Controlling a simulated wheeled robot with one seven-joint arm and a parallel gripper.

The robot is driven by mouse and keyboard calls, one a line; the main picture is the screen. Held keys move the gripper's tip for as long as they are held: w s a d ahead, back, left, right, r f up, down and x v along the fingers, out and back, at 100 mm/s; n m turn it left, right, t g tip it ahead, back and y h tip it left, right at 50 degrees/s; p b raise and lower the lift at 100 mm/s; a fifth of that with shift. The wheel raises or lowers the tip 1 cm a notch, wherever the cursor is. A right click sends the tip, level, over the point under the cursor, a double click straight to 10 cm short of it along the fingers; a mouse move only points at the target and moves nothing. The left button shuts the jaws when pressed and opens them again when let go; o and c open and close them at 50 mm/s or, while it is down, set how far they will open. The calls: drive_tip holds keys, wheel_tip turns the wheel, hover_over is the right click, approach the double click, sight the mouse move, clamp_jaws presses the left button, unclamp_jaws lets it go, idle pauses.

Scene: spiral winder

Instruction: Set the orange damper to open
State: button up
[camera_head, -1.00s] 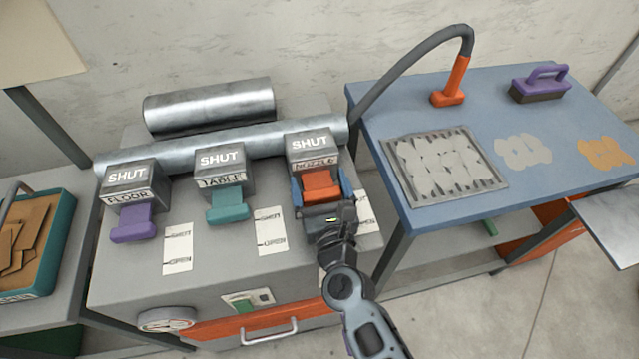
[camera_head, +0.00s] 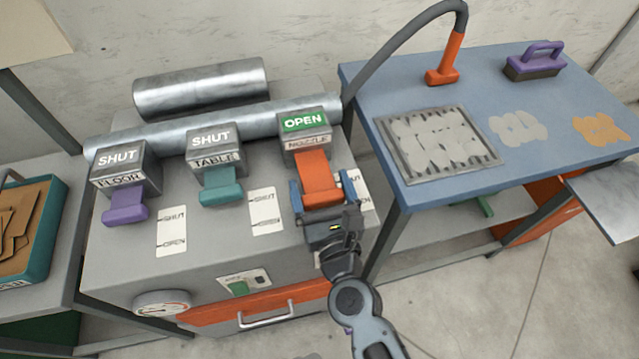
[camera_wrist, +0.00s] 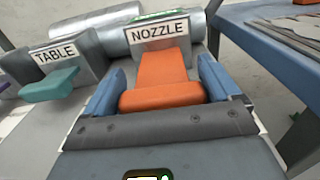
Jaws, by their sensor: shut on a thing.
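The orange damper (camera_head: 318,178) slides out of the box labelled NOZZLE (camera_head: 304,136), whose top sign reads OPEN on green. My gripper (camera_head: 322,196) is shut on the damper's orange handle, with one blue finger on each side. In the wrist view the orange damper (camera_wrist: 163,82) lies between the two fingers (camera_wrist: 161,92), below the NOZZLE label (camera_wrist: 157,33). A label strip with a SHUT and OPEN scale (camera_head: 358,188) beside it is partly hidden by my gripper.
The purple FLOOR damper (camera_head: 125,206) and teal TABLE damper (camera_head: 220,188) stand to the left, both signs reading SHUT. A gauge (camera_head: 162,303) and an orange drawer (camera_head: 255,308) are on the cabinet front. A blue table (camera_head: 440,190) stands at right.

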sight(325, 204)
drive_tip(key=o, duration=1.2)
drive_tip(key=shift+s, duration=0.15)
drive_tip(key=shift+d, duration=0.1)
drive_tip(key=b+v, duration=0.2)
drive_tip(key=v, duration=0.5)
drive_tip(key=shift+s+f, duration=0.1)
drive_tip(key=shift+s+d, duration=0.1)
drive_tip(key=shift+s, duration=0.25)
